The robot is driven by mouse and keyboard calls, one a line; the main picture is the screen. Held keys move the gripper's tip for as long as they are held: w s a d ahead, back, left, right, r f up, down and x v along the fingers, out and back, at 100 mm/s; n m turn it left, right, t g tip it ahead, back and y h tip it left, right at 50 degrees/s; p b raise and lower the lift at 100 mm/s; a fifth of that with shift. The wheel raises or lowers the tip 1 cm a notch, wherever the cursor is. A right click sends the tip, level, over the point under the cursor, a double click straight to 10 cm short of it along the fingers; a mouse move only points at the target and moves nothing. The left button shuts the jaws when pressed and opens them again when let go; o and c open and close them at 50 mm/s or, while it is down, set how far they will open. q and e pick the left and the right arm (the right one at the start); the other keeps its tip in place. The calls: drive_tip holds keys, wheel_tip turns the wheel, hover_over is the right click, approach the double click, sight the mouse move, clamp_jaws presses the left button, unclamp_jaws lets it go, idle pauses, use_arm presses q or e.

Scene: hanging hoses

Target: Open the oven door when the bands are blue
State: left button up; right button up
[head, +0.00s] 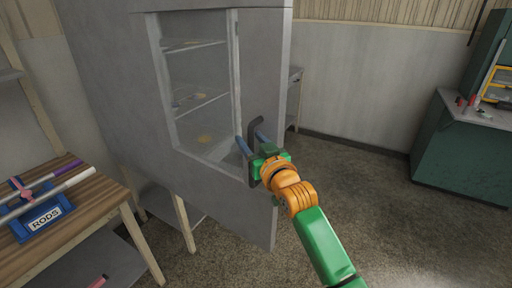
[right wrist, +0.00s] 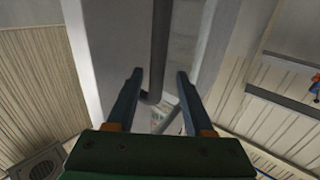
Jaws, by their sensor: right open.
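The oven (head: 110,90) is a large grey cabinet on the left and middle of the head view. Its door (head: 262,70) has a tall window through which shelves show. I cannot tell whether the door is ajar. A dark bar handle (head: 254,181) stands on the door's right part. My right gripper (head: 248,136) is open at the handle, with one blue finger on each side. In the right wrist view the handle (right wrist: 160,45) runs between the open fingers (right wrist: 160,76). Small yellowish items (head: 204,139) lie on the shelves; I cannot make out any bands or their colour. My left gripper is out of view.
A wooden table (head: 90,222) at the left holds a blue rod stand (head: 42,222) labelled RODS, with white and purple rods. A green cabinet (head: 460,150) with a grey top stands at the far right. Bare floor lies between it and the oven.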

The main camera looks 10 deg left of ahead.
drive_tip(key=b+v, duration=0.1)
drive_tip(key=v, duration=0.5)
drive_tip(key=shift+a, duration=0.15)
